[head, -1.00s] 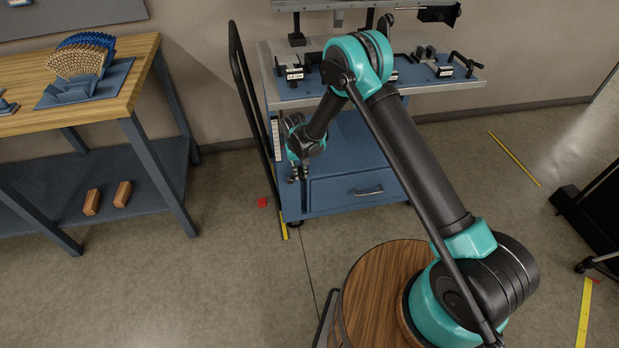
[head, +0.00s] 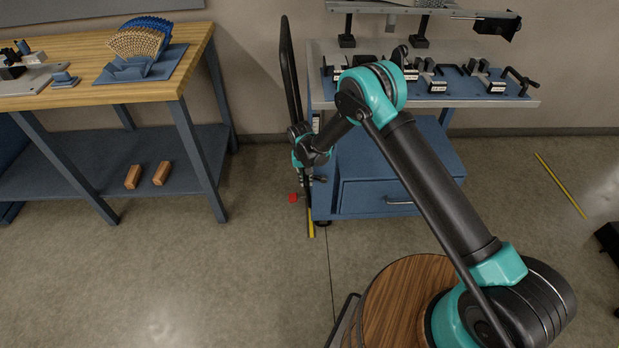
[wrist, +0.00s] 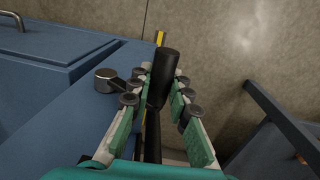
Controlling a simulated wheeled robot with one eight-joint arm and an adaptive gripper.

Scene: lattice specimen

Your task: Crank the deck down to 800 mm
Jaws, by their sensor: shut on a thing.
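The blue cart (head: 345,165) stands against the wall. Its deck (head: 440,102) is a grey-edged top carrying clamps and fixtures. A white strip (head: 316,122) runs down its left front edge; I cannot read it. My gripper (head: 308,188) is low at the cart's left front edge, pointing down. In the wrist view my gripper (wrist: 160,85) is shut on a black cylindrical crank handle (wrist: 167,68), which lies between the fingers. A round metal-capped hub (wrist: 106,79) with a short dark arm sits left of the fingers, beside the blue cart body. The fingers hide part of the crank.
A black push handle (head: 288,75) rises at the cart's left. A red knob (head: 293,198) and yellow tape (head: 311,222) are near the floor there. A wooden-topped bench (head: 110,88) stands left, with two wooden blocks (head: 160,173) on its shelf. Floor in front is clear.

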